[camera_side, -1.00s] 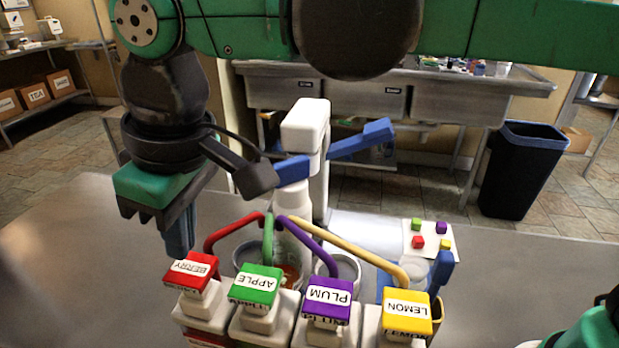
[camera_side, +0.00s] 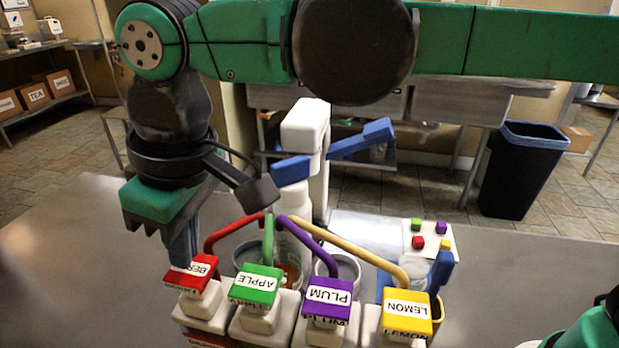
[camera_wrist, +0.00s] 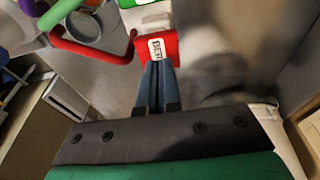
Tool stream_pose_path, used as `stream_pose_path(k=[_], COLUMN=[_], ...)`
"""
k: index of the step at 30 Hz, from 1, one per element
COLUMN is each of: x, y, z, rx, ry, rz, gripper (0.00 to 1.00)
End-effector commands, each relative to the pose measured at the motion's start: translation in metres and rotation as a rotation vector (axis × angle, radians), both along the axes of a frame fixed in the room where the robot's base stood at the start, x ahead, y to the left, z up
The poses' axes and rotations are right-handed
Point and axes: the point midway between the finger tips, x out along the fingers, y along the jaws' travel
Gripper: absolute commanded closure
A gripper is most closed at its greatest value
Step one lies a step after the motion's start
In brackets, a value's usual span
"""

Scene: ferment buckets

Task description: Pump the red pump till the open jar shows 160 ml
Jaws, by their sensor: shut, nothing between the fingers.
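The red pump (camera_side: 190,273), labelled BERRY, stands at the left end of a row of pumps. Its red spout reaches toward a clear jar (camera_side: 287,262) with some orange-red liquid, behind the pumps; its scale cannot be read. My gripper (camera_side: 184,262) is shut and empty, pointing down with its tips at the red pump's head. In the wrist view my blue fingers (camera_wrist: 158,80) are together at the edge of the red head (camera_wrist: 157,46); whether they touch it I cannot tell.
Green APPLE (camera_side: 255,286), purple PLUM (camera_side: 327,299) and yellow LEMON (camera_side: 406,313) pumps stand to the right. A white stand with blue arms (camera_side: 308,135) rises behind the jar. A white card with coloured cubes (camera_side: 428,240) lies at right. The table's left is clear.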

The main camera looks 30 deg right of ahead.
Motion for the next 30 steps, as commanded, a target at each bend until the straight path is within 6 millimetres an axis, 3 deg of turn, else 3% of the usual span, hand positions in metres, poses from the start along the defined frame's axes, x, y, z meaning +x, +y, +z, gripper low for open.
stream_pose_path(k=[23,30], x=[0.000,0.000], y=[0.000,0.000], z=[-0.028,-0.028], rx=[0.000,0.001], ry=[0.000,-0.001], rz=[0.000,0.000], gripper=[1.00,1.00])
